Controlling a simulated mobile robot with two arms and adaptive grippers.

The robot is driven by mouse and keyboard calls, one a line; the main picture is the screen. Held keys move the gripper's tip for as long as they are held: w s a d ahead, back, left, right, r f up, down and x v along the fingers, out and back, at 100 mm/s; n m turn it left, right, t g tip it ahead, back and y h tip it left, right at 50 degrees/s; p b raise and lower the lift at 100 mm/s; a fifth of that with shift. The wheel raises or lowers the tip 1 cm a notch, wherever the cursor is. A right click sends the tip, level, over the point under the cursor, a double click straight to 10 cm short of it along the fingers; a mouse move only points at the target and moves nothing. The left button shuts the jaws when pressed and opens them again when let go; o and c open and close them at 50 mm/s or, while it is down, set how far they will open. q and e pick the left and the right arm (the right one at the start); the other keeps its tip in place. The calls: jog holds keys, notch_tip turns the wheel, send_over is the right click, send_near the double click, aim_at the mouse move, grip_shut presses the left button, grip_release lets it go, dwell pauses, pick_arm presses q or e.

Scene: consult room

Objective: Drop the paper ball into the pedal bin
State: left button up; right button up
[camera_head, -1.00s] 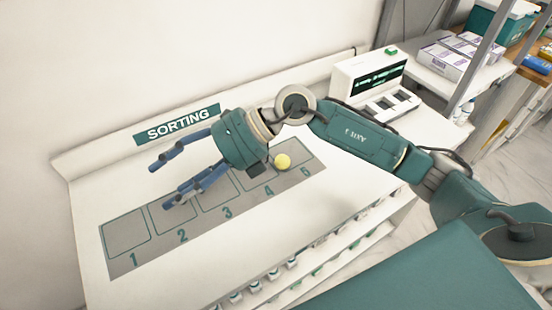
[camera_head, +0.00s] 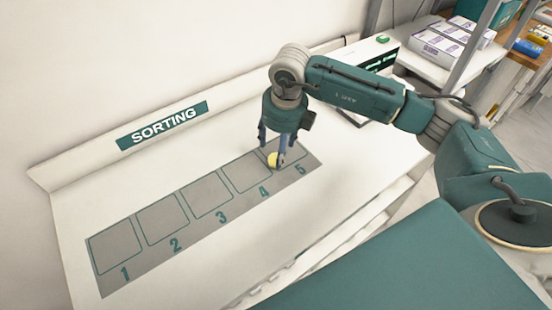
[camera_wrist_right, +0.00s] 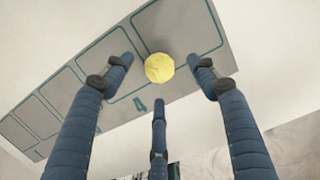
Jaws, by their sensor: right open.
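The yellow paper ball (camera_head: 273,160) rests on the grey numbered mat, around squares 4 and 5. In the right wrist view the ball (camera_wrist_right: 159,68) lies just beyond the fingertips, between them. My right gripper (camera_head: 276,158) points down over the ball with its blue fingers spread. My left gripper is not in view. No pedal bin shows in these views.
The numbered mat (camera_head: 207,196) lies on a white table (camera_head: 75,215) against the wall, under a SORTING sign (camera_head: 162,126). A device with a green button (camera_head: 382,39) stands at the back right. Boxes (camera_head: 445,40) sit on a shelf beyond. Squares 1 to 3 are empty.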

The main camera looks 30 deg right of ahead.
aim_at(276, 157)
jog(key=f, duration=0.1)
jog(key=f+p, duration=0.1)
jog(key=f, duration=0.1)
jog(key=shift+a+f+p, duration=0.2)
jog(key=shift+f+p, duration=0.1)
jog(key=shift+w+f, duration=0.1)
jog(key=shift+f, duration=0.4)
jog(key=c, duration=0.7)
jog(key=shift+r, duration=0.15)
jog(key=shift+r+b, duration=2.15)
jog(key=shift+r, duration=7.8)
